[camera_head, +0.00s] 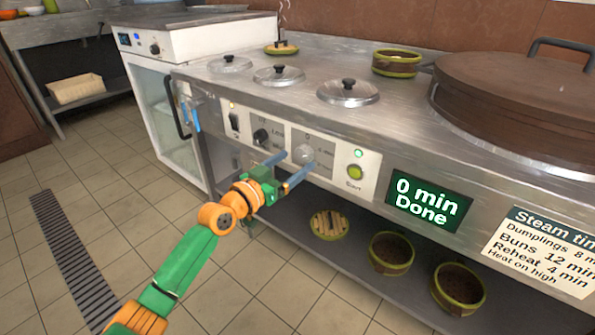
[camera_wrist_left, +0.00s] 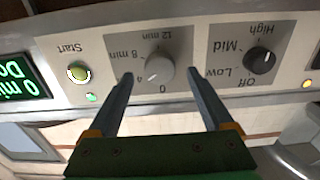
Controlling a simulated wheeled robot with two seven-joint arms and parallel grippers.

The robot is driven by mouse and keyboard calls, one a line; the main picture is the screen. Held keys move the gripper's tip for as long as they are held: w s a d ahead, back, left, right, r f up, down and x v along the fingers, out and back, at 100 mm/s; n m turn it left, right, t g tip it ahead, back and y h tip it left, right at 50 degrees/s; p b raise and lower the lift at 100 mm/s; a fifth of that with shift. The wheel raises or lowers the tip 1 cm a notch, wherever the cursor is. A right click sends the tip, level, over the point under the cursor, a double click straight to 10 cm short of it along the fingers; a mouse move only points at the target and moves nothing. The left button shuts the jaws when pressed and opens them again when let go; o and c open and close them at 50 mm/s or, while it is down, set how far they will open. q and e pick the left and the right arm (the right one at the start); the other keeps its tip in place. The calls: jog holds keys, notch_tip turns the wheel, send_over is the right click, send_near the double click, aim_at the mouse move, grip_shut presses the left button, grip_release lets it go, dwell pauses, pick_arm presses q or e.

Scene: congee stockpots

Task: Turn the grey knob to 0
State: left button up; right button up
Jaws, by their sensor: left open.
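The grey knob (camera_head: 303,153) is on the front panel of the steel counter, between the black knob and the start button. In the left wrist view, which is upside down, the grey knob (camera_wrist_left: 159,74) has a dial marked 0, 4, 8 min and 12 min. I cannot tell where its pointer stands. My left gripper (camera_head: 298,161) is open in front of the panel. In the left wrist view its fingertips (camera_wrist_left: 160,76) lie on either side of the knob, with gaps visible. My right gripper is not in view.
A black knob (camera_wrist_left: 261,60) marked Off, Low, Mid and High is beside the grey one. A green start button (camera_head: 355,172) is on the other side, under a lit green lamp. The display (camera_head: 428,201) reads "0 min Done".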

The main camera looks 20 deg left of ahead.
pick_arm(q)
jog(key=shift+x, duration=1.1)
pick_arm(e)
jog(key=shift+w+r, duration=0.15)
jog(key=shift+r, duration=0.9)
pick_arm(q)
grip_shut()
jog(key=shift+n, duration=1.1)
jog(key=n+p, duration=0.1)
jog(key=n, duration=0.2)
jog(key=shift+n, duration=0.3)
jog(key=n+p, duration=0.1)
jog(key=n, duration=0.2)
jog(key=shift+n, duration=1.4)
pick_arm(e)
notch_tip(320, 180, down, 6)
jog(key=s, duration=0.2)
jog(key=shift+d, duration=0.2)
pick_arm(q)
jog(key=shift+n, duration=0.3)
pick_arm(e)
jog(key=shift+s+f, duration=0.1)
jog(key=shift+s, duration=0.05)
